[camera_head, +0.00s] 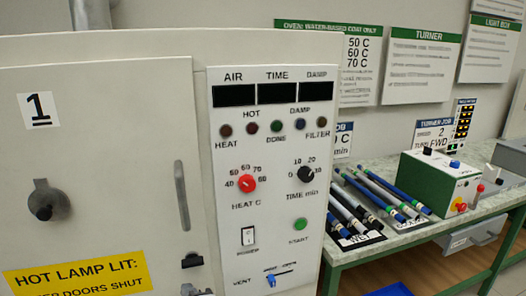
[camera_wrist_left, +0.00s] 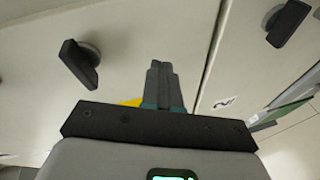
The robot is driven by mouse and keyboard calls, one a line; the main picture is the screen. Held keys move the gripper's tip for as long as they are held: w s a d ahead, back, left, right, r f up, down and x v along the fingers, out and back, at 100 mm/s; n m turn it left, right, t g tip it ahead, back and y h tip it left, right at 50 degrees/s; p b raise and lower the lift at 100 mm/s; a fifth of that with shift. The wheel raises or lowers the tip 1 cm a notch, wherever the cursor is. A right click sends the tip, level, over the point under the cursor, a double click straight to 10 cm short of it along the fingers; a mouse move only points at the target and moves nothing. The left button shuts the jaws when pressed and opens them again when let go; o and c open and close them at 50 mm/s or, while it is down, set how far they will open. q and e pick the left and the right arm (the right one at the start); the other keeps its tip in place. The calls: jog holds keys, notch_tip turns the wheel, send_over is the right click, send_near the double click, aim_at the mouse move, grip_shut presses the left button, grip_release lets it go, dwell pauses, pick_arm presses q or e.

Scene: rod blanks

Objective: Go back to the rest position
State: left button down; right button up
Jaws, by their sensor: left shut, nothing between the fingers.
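My left gripper (camera_wrist_left: 160,68) shows in the left wrist view with its two dark grey fingers together and nothing between them. The fingers point toward a pale panel (camera_wrist_left: 130,40) with a black handle (camera_wrist_left: 80,63) to their left. A patch of yellow shows just behind the fingers. I cannot tell whether the fingertips touch the panel. In the head view I cannot make out the left gripper clearly. My right gripper is in neither view.
A pale oven door (camera_head: 110,130) marked 1 and a control panel (camera_head: 270,150) stand close in front. To the right, a green-framed bench (camera_head: 400,240) carries several rods (camera_head: 370,200) and a green-and-white box (camera_head: 440,180). A blue thing (camera_head: 390,290) lies below.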

pick_arm(q)
jog(key=s+a+f+m+g+h+p, duration=0.25)
jog(key=s+f+m, duration=0.2)
jog(key=f, duration=0.45)
jog(key=s+a+f+m+g+h+p, duration=0.2)
jog(key=s+f+m+g+h, duration=0.15)
jog(key=s+f, duration=0.35)
jog(key=s+d+f+m+g+h, duration=0.3)
jog(key=s+d+m, duration=0.2)
jog(key=s, duration=0.3)
jog(key=s+d+f+m+g+h, duration=0.3)
jog(key=s+d+m, duration=0.2)
jog(key=s, duration=0.4)
jog(key=shift+f+m+g+h, duration=0.3)
jog(key=shift+m+g, duration=0.1)
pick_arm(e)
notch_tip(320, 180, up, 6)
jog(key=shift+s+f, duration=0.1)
pick_arm(q)
jog(key=shift+s, duration=0.1)
